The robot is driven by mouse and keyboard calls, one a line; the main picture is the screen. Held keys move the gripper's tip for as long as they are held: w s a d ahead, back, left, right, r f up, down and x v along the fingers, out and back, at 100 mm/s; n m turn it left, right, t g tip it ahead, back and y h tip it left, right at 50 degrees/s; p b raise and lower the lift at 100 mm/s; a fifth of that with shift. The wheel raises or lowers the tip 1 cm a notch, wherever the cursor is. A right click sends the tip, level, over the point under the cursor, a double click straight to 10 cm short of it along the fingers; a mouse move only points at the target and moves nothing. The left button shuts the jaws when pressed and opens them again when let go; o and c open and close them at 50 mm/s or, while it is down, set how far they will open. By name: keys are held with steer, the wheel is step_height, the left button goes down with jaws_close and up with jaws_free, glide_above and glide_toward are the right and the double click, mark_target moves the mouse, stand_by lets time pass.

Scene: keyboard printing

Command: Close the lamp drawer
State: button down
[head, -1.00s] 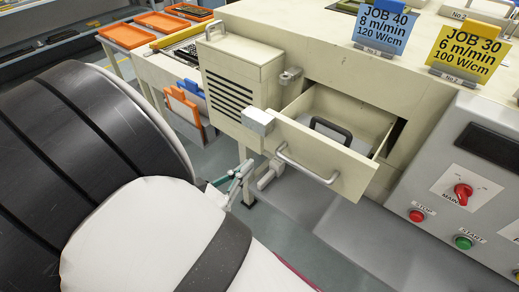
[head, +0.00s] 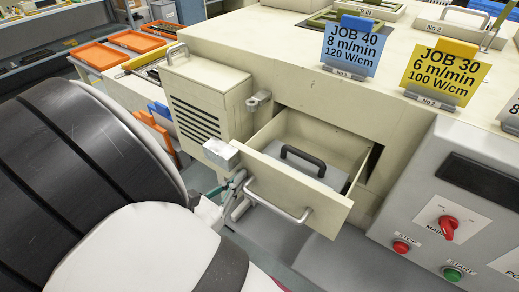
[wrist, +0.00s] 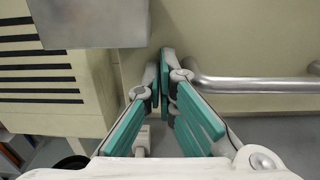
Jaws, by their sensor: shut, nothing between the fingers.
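The lamp drawer (head: 323,206) is cream and stands pulled out of the machine front, open at the top, with a black handle (head: 303,159) on the grey piece inside it. A silver bar handle (head: 277,203) runs across its front panel; it also shows in the wrist view (wrist: 255,84). My gripper (head: 238,180) is shut and empty at the left end of the drawer front. In the wrist view its teal-padded fingers (wrist: 165,72) point at the cream panel, just left of the bar handle's end. I cannot tell whether the fingertips touch the panel.
A silver block (head: 221,154) sits at the drawer front's left edge, close above the fingers. A louvred cream box (head: 207,95) stands to the left. The grey control panel (head: 437,190) with red and green buttons is at the right. Job cards (head: 351,45) stand on top.

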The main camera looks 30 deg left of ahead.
mark_target(277, 140)
steer(key=w+b, duration=0.1)
steer(key=w, duration=0.4)
steer(key=w+d+b, duration=0.1)
steer(key=w+b, duration=0.1)
steer(key=w, duration=0.3)
steer(key=w+d+b, duration=0.1)
steer(key=w, duration=0.5)
steer(key=shift+d+f, duration=0.1)
steer(key=shift+d, duration=0.05)
steer(key=shift+w+b, duration=0.3)
steer(key=shift+w, duration=0.3)
steer(key=shift+d+r, duration=0.1)
steer(key=shift+r, duration=0.1)
